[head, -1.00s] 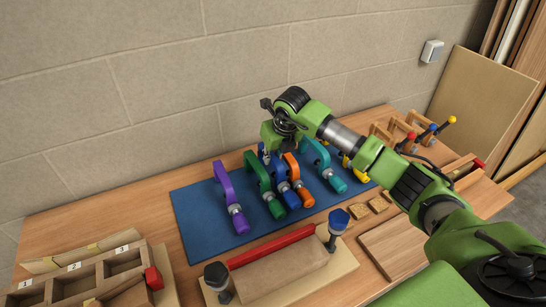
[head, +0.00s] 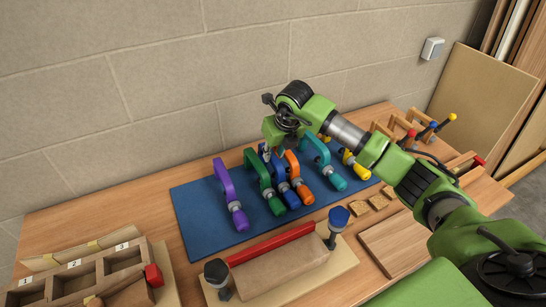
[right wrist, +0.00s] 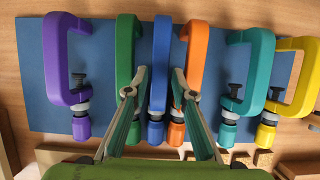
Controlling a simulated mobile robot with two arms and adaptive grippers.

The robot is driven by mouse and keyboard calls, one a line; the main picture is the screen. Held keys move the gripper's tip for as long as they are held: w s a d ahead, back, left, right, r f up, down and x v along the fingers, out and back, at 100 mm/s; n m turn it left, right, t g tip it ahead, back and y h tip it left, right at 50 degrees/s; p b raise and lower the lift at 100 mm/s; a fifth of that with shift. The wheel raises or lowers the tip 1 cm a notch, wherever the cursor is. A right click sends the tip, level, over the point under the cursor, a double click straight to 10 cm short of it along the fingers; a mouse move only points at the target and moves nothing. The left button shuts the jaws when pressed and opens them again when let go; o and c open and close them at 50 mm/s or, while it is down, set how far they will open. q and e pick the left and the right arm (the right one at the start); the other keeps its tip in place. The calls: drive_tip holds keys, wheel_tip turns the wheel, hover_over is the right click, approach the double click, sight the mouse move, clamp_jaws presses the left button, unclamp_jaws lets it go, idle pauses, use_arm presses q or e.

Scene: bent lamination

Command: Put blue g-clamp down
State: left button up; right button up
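The blue g-clamp (head: 281,178) stands on the blue mat (head: 190,217) between the green and orange clamps. In the right wrist view the blue g-clamp (right wrist: 157,82) lies between my two fingers. My right gripper (head: 273,148) is over the back end of the clamp row. In the wrist view its fingertips (right wrist: 160,80) are apart, with gaps visible on both sides of the blue frame, so it is open. The left finger overlaps the green clamp in view and the right finger overlaps the orange one; contact cannot be told. My left gripper is out of view.
Neighbours are close: green clamp (right wrist: 124,60) and orange clamp (right wrist: 196,60). Purple (head: 228,188), teal (head: 321,157) and yellow (head: 357,166) clamps share the mat. A wooden form with a red strip (head: 270,244) stands in front. The mat's left part is clear.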

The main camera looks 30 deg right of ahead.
drive_tip(key=b+v, duration=0.2)
drive_tip(key=v, duration=0.7)
drive_tip(key=shift+s+r, duration=0.15)
drive_tip(key=shift+r, duration=0.1)
